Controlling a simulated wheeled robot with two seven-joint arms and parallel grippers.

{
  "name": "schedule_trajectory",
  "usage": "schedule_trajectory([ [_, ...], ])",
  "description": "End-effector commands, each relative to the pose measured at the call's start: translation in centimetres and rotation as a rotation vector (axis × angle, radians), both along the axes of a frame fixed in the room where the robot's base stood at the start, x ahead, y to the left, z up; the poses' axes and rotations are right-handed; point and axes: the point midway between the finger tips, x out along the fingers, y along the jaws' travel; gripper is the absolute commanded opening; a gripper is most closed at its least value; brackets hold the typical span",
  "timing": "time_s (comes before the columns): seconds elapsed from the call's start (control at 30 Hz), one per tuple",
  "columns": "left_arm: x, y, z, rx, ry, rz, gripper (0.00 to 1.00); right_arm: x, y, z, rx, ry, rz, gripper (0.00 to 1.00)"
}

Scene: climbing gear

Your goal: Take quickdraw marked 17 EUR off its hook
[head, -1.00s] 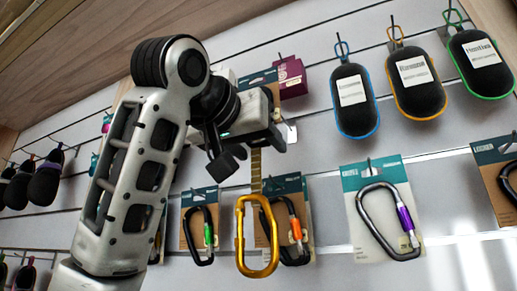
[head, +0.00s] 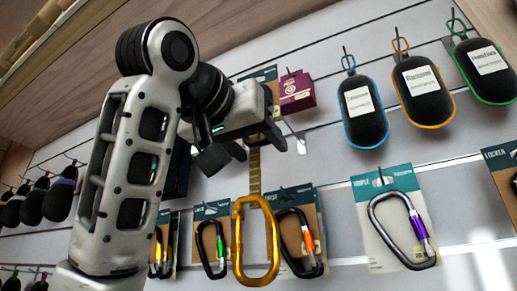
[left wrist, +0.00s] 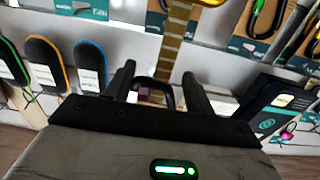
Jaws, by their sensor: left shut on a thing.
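The quickdraw hangs below my left gripper (head: 272,132) in the head view, with a gold carabiner (head: 238,245) at the bottom and a striped tan sling (head: 254,172) above it. In the left wrist view the sling (left wrist: 172,48) runs up from a dark upper carabiner (left wrist: 152,82) between the two fingers of my left gripper (left wrist: 158,80). The gripper is shut on the quickdraw. A white tag (head: 300,145) shows beside the gripper, its text unreadable. The gripper and arm hide the hook, so I cannot tell whether the quickdraw still touches it. My right gripper is out of view.
Carded carabiners with green (head: 220,243), orange (head: 309,241) and purple (head: 419,228) gates hang behind and beside the gold one. Chalk bags (head: 366,120) hang at upper right. A small maroon box (head: 297,92) is close to the gripper. Dark bags (head: 60,200) hang at far left.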

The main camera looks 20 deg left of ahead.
Motion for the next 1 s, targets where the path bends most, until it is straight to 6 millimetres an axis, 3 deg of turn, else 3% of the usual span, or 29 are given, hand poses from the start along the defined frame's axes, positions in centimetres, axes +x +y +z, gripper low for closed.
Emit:
schedule_trajectory([
  [0.4,-1.6,0.3,0.0,0.000,-0.002,-0.001,0.29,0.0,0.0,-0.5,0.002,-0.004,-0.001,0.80],
  [1.0,-1.8,0.3,0.1,0.000,-0.001,-0.001,0.29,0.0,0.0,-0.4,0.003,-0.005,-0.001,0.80],
])
